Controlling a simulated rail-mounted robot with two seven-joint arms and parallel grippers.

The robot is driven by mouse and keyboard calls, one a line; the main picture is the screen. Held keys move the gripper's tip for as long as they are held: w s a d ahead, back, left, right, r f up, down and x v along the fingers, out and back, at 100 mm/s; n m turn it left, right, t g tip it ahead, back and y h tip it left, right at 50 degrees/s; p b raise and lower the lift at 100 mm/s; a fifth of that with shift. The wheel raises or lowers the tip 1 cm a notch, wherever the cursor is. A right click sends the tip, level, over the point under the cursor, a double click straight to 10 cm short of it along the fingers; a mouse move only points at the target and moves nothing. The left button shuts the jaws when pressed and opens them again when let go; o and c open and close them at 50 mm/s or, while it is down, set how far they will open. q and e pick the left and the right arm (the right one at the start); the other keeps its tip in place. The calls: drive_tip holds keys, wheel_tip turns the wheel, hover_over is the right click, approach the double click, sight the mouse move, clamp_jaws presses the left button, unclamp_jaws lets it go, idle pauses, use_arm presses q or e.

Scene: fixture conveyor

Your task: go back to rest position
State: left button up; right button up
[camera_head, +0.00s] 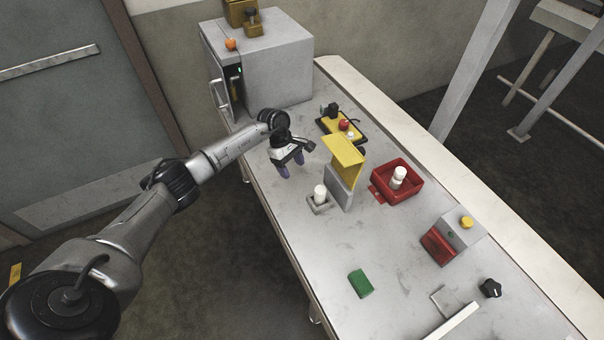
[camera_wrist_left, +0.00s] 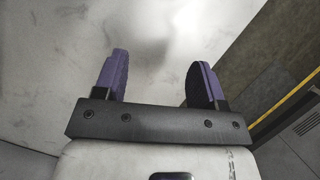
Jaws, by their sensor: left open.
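My left gripper (camera_head: 291,167) hangs over the left edge of the grey table (camera_head: 330,270), its purple fingertips pointing down. It is open and empty. In the left wrist view its two purple fingers (camera_wrist_left: 158,85) stand apart with only bare table surface and some dark floor beyond them. My left arm reaches in from the lower left of the head view. My right gripper is not in view.
A grey cabinet (camera_head: 280,62) stands at the table's far end. Near the gripper are a yellow-topped stand (camera_head: 345,150), a white piece (camera_head: 320,193) in a holder and a red tray (camera_head: 412,192) with a white piece. A green block (camera_head: 360,284) lies nearer.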

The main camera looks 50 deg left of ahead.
use_arm(q)
drive_tip(key=shift+s+a, duration=0.1)
drive_tip(key=shift+a, duration=0.6)
